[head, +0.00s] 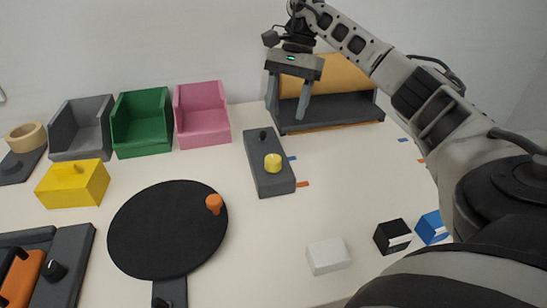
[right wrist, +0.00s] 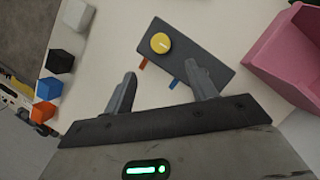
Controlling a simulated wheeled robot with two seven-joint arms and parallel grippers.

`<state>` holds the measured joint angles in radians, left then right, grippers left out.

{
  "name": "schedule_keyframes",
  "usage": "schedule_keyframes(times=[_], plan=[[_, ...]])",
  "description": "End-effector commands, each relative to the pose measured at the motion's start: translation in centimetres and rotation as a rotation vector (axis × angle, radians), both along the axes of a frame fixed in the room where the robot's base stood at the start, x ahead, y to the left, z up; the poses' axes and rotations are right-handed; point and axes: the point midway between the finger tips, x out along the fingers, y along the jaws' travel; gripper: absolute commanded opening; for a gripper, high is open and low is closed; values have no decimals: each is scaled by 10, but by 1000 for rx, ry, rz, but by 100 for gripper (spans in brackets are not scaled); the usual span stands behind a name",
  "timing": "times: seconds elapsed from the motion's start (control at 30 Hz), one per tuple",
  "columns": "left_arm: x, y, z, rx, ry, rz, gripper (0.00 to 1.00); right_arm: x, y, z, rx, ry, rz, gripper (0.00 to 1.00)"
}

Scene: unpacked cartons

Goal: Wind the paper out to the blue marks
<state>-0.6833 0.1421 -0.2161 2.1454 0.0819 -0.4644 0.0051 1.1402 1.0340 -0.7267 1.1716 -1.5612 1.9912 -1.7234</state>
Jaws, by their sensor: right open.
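A tan paper roll (head: 342,76) lies in a dark holder (head: 350,108) at the back right. A thin brown strip, perhaps the paper's edge, shows along the holder's front foot. Two blue marks lie on the table in front, a left one (head: 292,158) and a right one (head: 403,140). The left one also shows in the right wrist view (right wrist: 174,83). My right gripper (head: 287,104) is open and empty, in front of the holder's left end and partly covering it. Its fingers (right wrist: 162,88) point down, apart. My left gripper is not in view.
A grey box with a yellow knob (head: 272,162) stands near the left blue mark. Orange marks (head: 302,184) lie nearer. Pink (head: 203,130), green and grey bins stand left. White (head: 328,256), black and blue blocks lie at front right. The table between the marks is clear.

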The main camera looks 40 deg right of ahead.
Motion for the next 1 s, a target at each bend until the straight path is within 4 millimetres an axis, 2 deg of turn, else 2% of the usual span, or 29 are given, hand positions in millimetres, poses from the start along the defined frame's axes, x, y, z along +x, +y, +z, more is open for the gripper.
schedule_keyframes(times=[0.03,0.3,0.5,0.7,1.0], plan=[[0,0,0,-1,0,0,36,-3,4,-12,-2,6,1,57],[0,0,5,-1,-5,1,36,-9,27,-65,1,5,1,57],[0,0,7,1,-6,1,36,-12,39,-95,2,3,1,57],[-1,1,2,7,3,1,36,-13,45,-110,2,0,0,57],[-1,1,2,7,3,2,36,-13,46,-112,1,-1,-1,57]])
